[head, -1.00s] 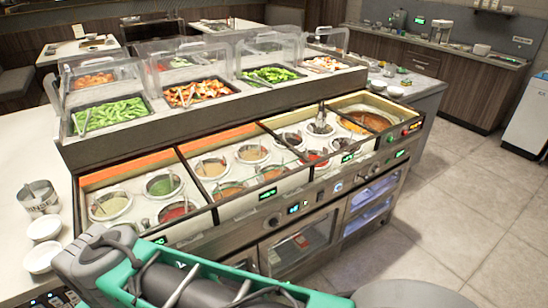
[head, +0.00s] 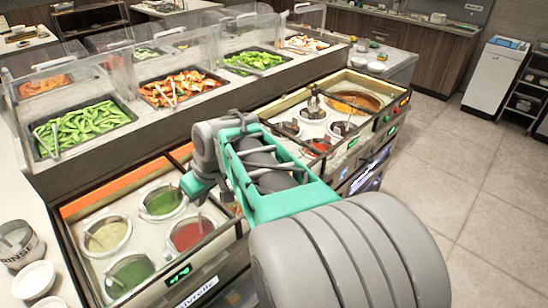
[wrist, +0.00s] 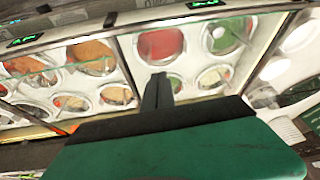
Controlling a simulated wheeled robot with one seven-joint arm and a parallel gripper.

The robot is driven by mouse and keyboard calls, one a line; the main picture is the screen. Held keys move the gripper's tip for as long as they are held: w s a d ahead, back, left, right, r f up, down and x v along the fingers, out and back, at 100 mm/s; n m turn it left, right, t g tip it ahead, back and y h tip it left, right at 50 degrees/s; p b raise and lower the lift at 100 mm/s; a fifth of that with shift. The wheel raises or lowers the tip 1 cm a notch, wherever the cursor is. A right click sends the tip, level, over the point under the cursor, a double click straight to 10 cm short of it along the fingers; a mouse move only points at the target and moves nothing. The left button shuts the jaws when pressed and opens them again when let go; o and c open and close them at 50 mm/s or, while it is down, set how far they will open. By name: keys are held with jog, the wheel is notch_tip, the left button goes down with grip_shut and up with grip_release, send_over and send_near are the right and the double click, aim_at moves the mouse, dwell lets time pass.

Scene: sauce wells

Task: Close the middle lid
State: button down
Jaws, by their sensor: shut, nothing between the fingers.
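The sauce counter has framed well sections side by side. The left section (head: 122,200) shows green and red sauce pots under what looks like clear space. The middle section is mostly hidden behind my arm in the head view; its brown and orange pots show at the left in the wrist view (wrist: 90,56). I cannot make out the middle lid or its position. My gripper (wrist: 157,90) is shut and empty, over the wells near the divider between the left and middle sections. In the head view its fingertips are mostly hidden by the wrist and green hand.
Food trays such as the green beans tray (head: 82,128) stand behind clear guards (head: 150,82) on the raised back ledge. The right section (head: 335,113) holds several pots. White bowls (head: 36,280) stand at the left. Open floor (head: 470,150) lies at the right.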

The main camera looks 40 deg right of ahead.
jog(key=w+d+t+p, duration=0.2)
jog(key=d+t, duration=0.2)
jog(key=d, duration=2.6)
jog(key=shift+n+y, duration=0.3)
jog(key=shift+y, duration=0.1)
jog(key=x, duration=0.3)
jog(key=p+x, duration=0.1)
jog(key=x, duration=0.3)
jog(key=p+x, duration=0.1)
jog(key=x, duration=0.2)
jog(key=shift+w+a+r, duration=0.15)
jog(key=shift+w+a, duration=0.15)
jog(key=s, duration=0.2)
jog(key=s+d+f+p, duration=0.1)
jog(key=shift+s, duration=0.4)
jog(key=shift+f, duration=0.15)
jog(key=shift+s, duration=0.1)
